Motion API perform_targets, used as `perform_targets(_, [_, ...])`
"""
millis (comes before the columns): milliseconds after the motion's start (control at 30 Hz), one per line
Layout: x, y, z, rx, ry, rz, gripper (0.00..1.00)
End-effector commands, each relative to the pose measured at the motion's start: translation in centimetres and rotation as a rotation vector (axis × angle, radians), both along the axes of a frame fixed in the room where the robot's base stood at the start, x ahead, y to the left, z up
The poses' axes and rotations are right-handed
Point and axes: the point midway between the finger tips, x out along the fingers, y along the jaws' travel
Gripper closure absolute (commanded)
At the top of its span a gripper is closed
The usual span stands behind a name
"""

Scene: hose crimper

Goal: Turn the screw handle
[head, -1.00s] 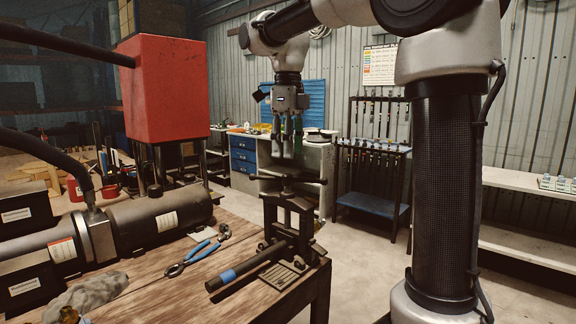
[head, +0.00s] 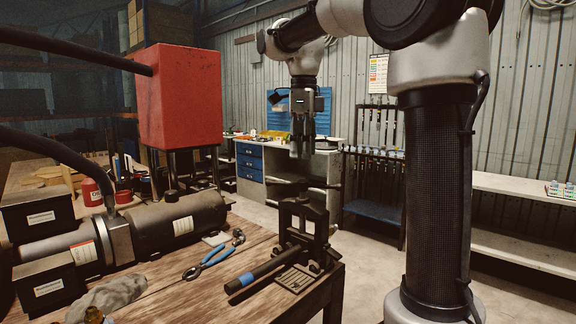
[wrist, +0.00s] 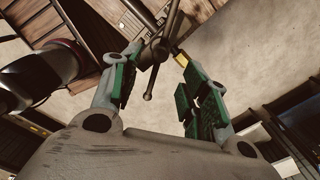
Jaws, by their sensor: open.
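The hose crimper (head: 302,222) is a dark upright frame at the right end of the wooden bench in the head view. Its screw handle (head: 327,185) is a thin dark crossbar on top. In the wrist view the handle (wrist: 149,82) shows as a bar with a ball end, between the fingers in the picture. My gripper (head: 300,152) points down, just above the handle in the head view. It is open, with green pads on its fingers in the wrist view (wrist: 156,62). I see no clear contact with the handle.
A dark tube with a blue band (head: 262,272) extends left from the crimper's base. A red box (head: 182,95) stands behind. Open floor lies right of the bench.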

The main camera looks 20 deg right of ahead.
Motion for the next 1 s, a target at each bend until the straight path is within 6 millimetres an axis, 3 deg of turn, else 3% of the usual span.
perform_targets(500, [-0.1,-0.2,-7.2,0.000,0.000,0.008,0.55])
perform_targets(833, [0.0,-0.2,-7.8,0.000,-0.001,0.008,0.55])
perform_targets(867, [0.0,-0.2,-7.8,0.000,-0.001,0.008,0.57])
perform_targets(1000, [0.0,-0.2,-7.8,0.000,-0.001,0.008,0.82])
